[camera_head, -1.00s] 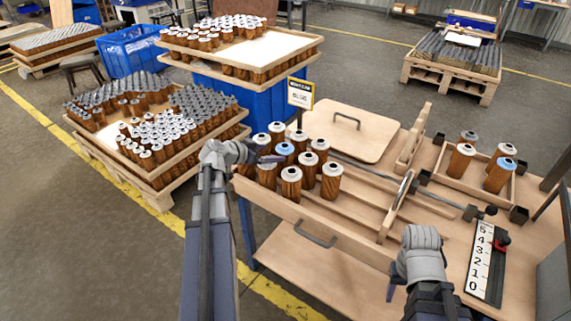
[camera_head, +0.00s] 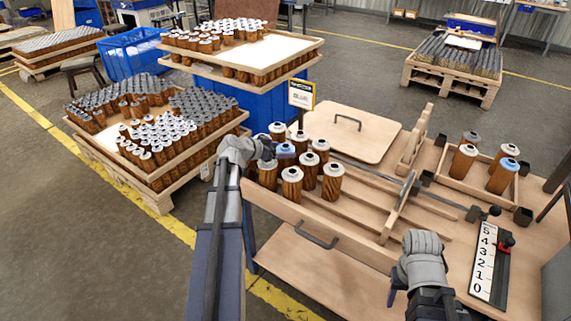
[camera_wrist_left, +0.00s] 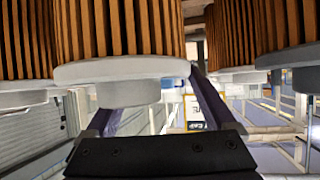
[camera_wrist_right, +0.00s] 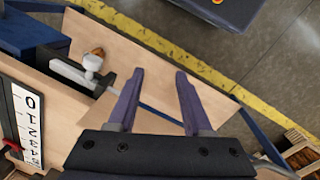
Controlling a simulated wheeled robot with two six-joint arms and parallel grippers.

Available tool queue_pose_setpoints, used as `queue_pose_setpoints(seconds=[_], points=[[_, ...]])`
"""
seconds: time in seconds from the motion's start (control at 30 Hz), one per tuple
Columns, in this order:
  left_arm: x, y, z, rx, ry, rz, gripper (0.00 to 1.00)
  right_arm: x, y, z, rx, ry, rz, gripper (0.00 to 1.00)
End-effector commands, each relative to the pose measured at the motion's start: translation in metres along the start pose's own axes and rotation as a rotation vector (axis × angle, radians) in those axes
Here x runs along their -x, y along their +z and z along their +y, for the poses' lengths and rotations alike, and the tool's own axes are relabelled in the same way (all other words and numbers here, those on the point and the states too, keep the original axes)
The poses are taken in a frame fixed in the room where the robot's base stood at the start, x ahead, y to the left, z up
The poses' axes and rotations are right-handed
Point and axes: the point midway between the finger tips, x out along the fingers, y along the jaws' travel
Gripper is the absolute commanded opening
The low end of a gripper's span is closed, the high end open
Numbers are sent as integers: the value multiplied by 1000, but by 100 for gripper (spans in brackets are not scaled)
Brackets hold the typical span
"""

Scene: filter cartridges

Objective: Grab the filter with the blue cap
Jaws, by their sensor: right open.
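A filter with a blue cap (camera_head: 286,151) stands among white-capped filters at the left end of the wooden bench; its lower body is hidden. My left gripper (camera_head: 272,157) is at the left of this group, close beside the blue cap. In the left wrist view its fingers (camera_wrist_left: 158,112) are apart, and a bit of blue cap (camera_wrist_left: 176,82) shows between them, behind a nearer white-capped filter (camera_wrist_left: 128,85). I see no grip on it. My right gripper (camera_wrist_right: 154,95) is open and empty over the bench front; it also shows in the head view (camera_head: 395,290).
A sign reading BLUE (camera_head: 301,95) stands behind the group. Another blue-capped filter (camera_head: 507,166) stands in a small tray at the right with several filters. A wooden lid (camera_head: 350,133), a divider (camera_head: 398,205) and a number scale (camera_head: 488,262) are on the bench.

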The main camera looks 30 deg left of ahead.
Motion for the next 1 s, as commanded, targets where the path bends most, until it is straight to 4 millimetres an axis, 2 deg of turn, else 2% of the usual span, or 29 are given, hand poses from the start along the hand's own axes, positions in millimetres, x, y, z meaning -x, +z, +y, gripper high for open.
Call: queue_pose_setpoints(seconds=[0.07, 0.77, 1.0], points=[[0, 0, 0, 0, 0, 0, 79, 0, 0, 0, 0, 0, 0, 50], [0, 0, 0, 0, 0, 0, 0, 0, 0, 0, 0, 0, 0, 50], [0, 0, 0, 0, 0, 0, 0, 0, 0, 0, 0, 0, 0, 50]])
